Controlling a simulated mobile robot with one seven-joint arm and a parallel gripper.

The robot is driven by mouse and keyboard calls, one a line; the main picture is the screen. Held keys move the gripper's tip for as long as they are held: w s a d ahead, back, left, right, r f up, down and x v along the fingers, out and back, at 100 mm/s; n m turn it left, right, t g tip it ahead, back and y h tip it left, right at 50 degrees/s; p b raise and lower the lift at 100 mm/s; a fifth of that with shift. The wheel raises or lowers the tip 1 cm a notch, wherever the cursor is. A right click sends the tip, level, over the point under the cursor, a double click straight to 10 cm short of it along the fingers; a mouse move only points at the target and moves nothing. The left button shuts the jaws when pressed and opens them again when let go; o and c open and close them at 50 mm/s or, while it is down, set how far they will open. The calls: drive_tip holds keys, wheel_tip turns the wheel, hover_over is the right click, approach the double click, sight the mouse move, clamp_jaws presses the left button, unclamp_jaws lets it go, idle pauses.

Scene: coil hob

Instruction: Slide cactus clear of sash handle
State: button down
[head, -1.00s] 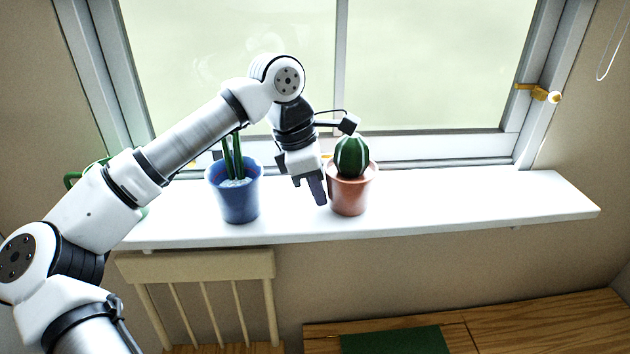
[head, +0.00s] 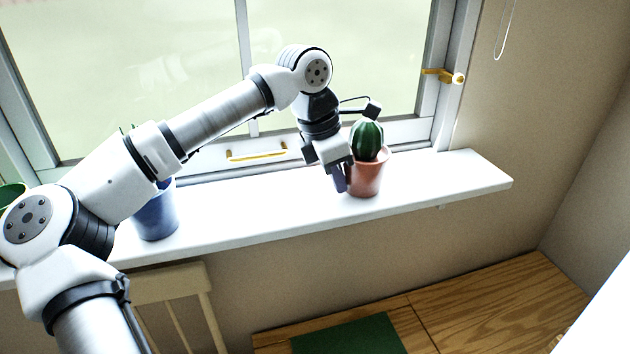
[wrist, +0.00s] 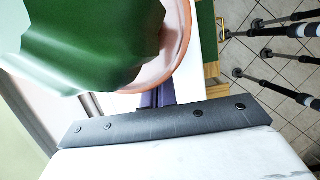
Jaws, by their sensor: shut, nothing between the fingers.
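A round green cactus (head: 367,139) stands upright in a terracotta pot (head: 368,176) on the white windowsill, toward its right end. The yellow sash handle (head: 257,153) is on the lower window frame, well left of the cactus, with open sill in front of it. My gripper (head: 340,181) is shut and empty, pointing down at the left side of the pot. It is close against the pot; I cannot tell whether it touches. In the wrist view the cactus (wrist: 90,40) and the pot's rim (wrist: 183,40) are large beside the fingers (wrist: 155,97).
A blue pot (head: 158,215) stands on the sill (head: 270,205) at left, its plant mostly hidden by my arm. A yellow window latch (head: 445,76) is on the right frame. Below are a chair (head: 175,285) and a wooden surface with a green mat (head: 348,336). Some sill right of the cactus is free.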

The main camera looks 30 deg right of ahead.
sight(363, 173)
drive_tip(key=d, duration=0.1)
drive_tip(key=s+d, duration=0.1)
drive_tip(key=d, duration=0.3)
drive_tip(key=shift+s, duration=0.25)
drive_tip(key=shift+a, duration=0.1)
drive_tip(key=shift+r, duration=0.1)
